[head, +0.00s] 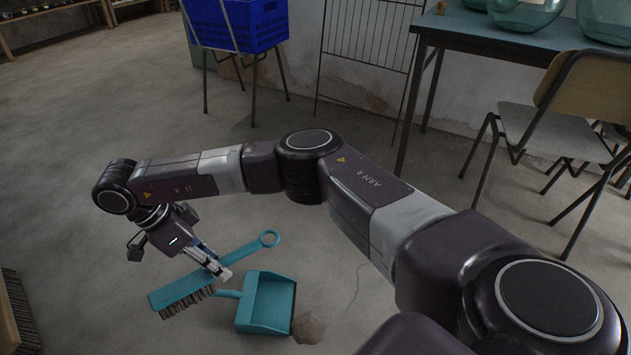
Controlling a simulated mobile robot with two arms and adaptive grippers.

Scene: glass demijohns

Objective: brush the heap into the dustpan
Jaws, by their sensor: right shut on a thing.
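My right gripper (217,267) is shut on a teal hand brush (250,247), gripping it around its middle. The brush's dark bristles (186,298) point down at the lower left, and its holed handle end is at the upper right. A teal dustpan (262,318) lies on the floor to the right of the bristles, its short handle toward the left. Its dark-edged mouth faces right. A small grey-beige heap (309,327) lies on the floor just off the mouth's lower right corner. Whether the bristles touch the floor is unclear. My left gripper is out of view.
A blue crate (237,24) stands on a legged stand at the back. A chair (555,130) and a blue-topped table (490,32) with glass demijohns (525,12) are at the right. Concrete floor around the dustpan is mostly clear.

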